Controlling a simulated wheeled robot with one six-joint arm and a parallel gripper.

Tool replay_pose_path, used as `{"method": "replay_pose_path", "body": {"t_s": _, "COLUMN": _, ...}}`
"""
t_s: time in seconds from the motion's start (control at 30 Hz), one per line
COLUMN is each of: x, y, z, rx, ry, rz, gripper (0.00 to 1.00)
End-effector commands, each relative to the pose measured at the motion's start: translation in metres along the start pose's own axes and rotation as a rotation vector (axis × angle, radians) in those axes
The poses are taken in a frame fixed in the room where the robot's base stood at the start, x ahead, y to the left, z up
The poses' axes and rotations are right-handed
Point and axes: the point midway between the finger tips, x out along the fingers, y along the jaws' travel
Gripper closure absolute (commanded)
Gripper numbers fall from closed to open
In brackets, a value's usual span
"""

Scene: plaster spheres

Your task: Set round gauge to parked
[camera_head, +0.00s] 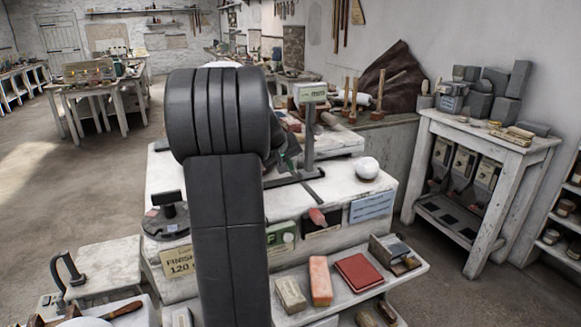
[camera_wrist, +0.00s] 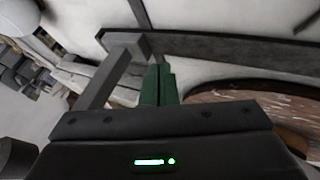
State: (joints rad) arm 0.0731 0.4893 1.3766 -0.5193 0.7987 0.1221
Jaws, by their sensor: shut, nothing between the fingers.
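The likely round gauge is a grey post with a pale box head (camera_head: 312,92) marked "mm", standing on the white bench behind my arm. My gripper shows only in part in the head view, as green fingers (camera_head: 290,164) close left of the post. In the wrist view its green fingers (camera_wrist: 158,85) are together with nothing between them. Their tips are close to a grey angled bar (camera_wrist: 118,68); I cannot tell whether they touch it. A dark long bar (camera_wrist: 230,52) runs behind them. My arm hides much of the gauge's left side.
A white sphere (camera_head: 367,168) sits on the bench (camera_head: 340,200) right of the gauge. A dark round turntable-like piece (camera_head: 168,222) is at the bench's left. Blocks lie on the front shelf (camera_head: 345,292). Wooden-handled tools stand behind. A side table (camera_head: 490,140) is at right.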

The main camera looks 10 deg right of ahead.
Motion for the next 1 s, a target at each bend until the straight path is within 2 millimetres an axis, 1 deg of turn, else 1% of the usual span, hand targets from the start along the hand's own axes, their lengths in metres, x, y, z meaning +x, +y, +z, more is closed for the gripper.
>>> {"method": "replay_pose_path", "body": {"t_s": 0.17, "x": -0.030, "y": -0.001, "z": 0.000, "rx": 0.000, "ry": 0.004, "rz": 0.000, "gripper": 1.00}}
{"method": "replay_pose_path", "body": {"t_s": 0.3, "x": -0.058, "y": -0.001, "z": 0.000, "rx": 0.001, "ry": 0.005, "rz": 0.000, "gripper": 1.00}}
{"method": "replay_pose_path", "body": {"t_s": 0.4, "x": -0.075, "y": -0.002, "z": 0.000, "rx": 0.000, "ry": 0.005, "rz": -0.001, "gripper": 1.00}}
{"method": "replay_pose_path", "body": {"t_s": 0.5, "x": -0.088, "y": -0.002, "z": 0.000, "rx": -0.001, "ry": 0.003, "rz": -0.001, "gripper": 1.00}}
{"method": "replay_pose_path", "body": {"t_s": 0.6, "x": -0.097, "y": -0.001, "z": 0.000, "rx": -0.001, "ry": 0.002, "rz": -0.001, "gripper": 1.00}}
{"method": "replay_pose_path", "body": {"t_s": 0.7, "x": -0.100, "y": -0.001, "z": 0.000, "rx": -0.001, "ry": 0.001, "rz": -0.001, "gripper": 1.00}}
{"method": "replay_pose_path", "body": {"t_s": 1.0, "x": -0.100, "y": -0.001, "z": 0.000, "rx": -0.001, "ry": 0.000, "rz": -0.001, "gripper": 1.00}}
